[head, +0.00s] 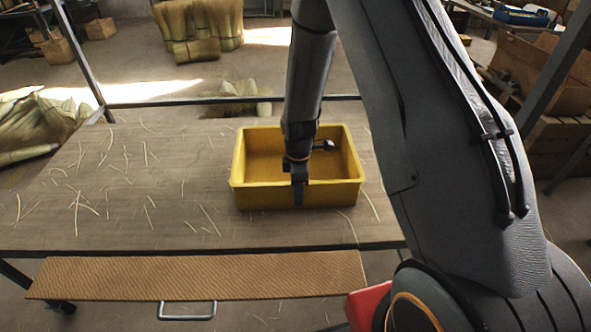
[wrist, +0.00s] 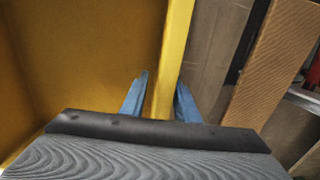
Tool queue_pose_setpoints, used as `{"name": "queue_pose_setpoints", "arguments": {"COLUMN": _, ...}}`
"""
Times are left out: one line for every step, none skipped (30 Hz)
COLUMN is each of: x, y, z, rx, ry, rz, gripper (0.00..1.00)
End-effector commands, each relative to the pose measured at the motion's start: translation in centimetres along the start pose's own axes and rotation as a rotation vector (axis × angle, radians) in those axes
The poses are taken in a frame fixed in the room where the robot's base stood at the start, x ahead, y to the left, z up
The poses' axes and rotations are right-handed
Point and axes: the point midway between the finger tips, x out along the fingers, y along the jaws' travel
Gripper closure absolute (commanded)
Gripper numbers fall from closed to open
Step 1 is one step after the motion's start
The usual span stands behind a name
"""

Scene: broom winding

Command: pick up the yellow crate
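The yellow crate (head: 297,196) sits upright on the table and looks empty. My gripper (head: 299,190) reaches down at its near wall, close to the middle. In the wrist view, my gripper's two blue fingers (wrist: 161,92) straddle the crate's wall (wrist: 171,60). The left finger is on the inner side and the right finger on the outer side. A narrow gap shows between the left finger and the wall; the right finger is very close to it. The fingertips' lower ends are partly hidden.
The table (head: 120,215) holds scattered straw bits, and its left part is clear of larger objects. A ribbed tan board (head: 200,276) lies below the near edge. Straw bundles (head: 200,25) stand on the floor behind. A wooden crate (head: 545,75) is at the right.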

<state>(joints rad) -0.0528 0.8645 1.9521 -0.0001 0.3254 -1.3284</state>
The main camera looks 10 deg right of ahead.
Motion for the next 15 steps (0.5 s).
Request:
{"name": "queue_pose_setpoints", "arguments": {"x": 0.7, "y": -0.2, "z": 0.0, "rx": 0.000, "ry": -0.001, "rz": -0.003, "gripper": 0.72}}
{"name": "queue_pose_setpoints", "arguments": {"x": 1.1, "y": -0.1, "z": 0.0, "rx": 0.000, "ry": 0.000, "rz": -0.002, "gripper": 0.72}}
{"name": "queue_pose_setpoints", "arguments": {"x": 1.5, "y": -0.1, "z": 0.0, "rx": 0.000, "ry": 0.000, "rz": -0.001, "gripper": 0.72}}
{"name": "queue_pose_setpoints", "arguments": {"x": 1.8, "y": -0.1, "z": 0.0, "rx": 0.000, "ry": 0.000, "rz": -0.002, "gripper": 0.72}}
{"name": "queue_pose_setpoints", "arguments": {"x": 2.0, "y": -0.1, "z": 0.0, "rx": 0.000, "ry": 0.000, "rz": -0.002, "gripper": 0.72}}
{"name": "queue_pose_setpoints", "arguments": {"x": 2.2, "y": -0.1, "z": 0.0, "rx": 0.000, "ry": 0.000, "rz": -0.001, "gripper": 0.72}}
{"name": "queue_pose_setpoints", "arguments": {"x": 2.3, "y": -0.1, "z": 0.0, "rx": 0.000, "ry": 0.000, "rz": 0.000, "gripper": 0.72}}
{"name": "queue_pose_setpoints", "arguments": {"x": 2.4, "y": 0.0, "z": 0.0, "rx": 0.000, "ry": 0.000, "rz": 0.000, "gripper": 0.72}}
{"name": "queue_pose_setpoints", "arguments": {"x": 2.5, "y": 0.0, "z": 0.0, "rx": 0.000, "ry": 0.000, "rz": 0.001, "gripper": 0.72}}
{"name": "queue_pose_setpoints", "arguments": {"x": 2.5, "y": 0.0, "z": 0.0, "rx": 0.000, "ry": 0.000, "rz": 0.001, "gripper": 0.72}}
{"name": "queue_pose_setpoints", "arguments": {"x": 2.5, "y": 0.0, "z": 0.0, "rx": 0.000, "ry": 0.000, "rz": 0.001, "gripper": 0.72}}
{"name": "queue_pose_setpoints", "arguments": {"x": 2.5, "y": 0.0, "z": 0.0, "rx": 0.000, "ry": 0.000, "rz": 0.001, "gripper": 0.72}}
{"name": "queue_pose_setpoints", "arguments": {"x": 2.5, "y": 0.0, "z": 0.0, "rx": 0.000, "ry": 0.000, "rz": 0.001, "gripper": 0.72}}
{"name": "queue_pose_setpoints", "arguments": {"x": 2.5, "y": 0.0, "z": 0.0, "rx": 0.000, "ry": 0.000, "rz": 0.001, "gripper": 0.72}}
{"name": "queue_pose_setpoints", "arguments": {"x": 2.5, "y": 0.0, "z": 0.0, "rx": 0.000, "ry": 0.000, "rz": 0.001, "gripper": 0.74}}
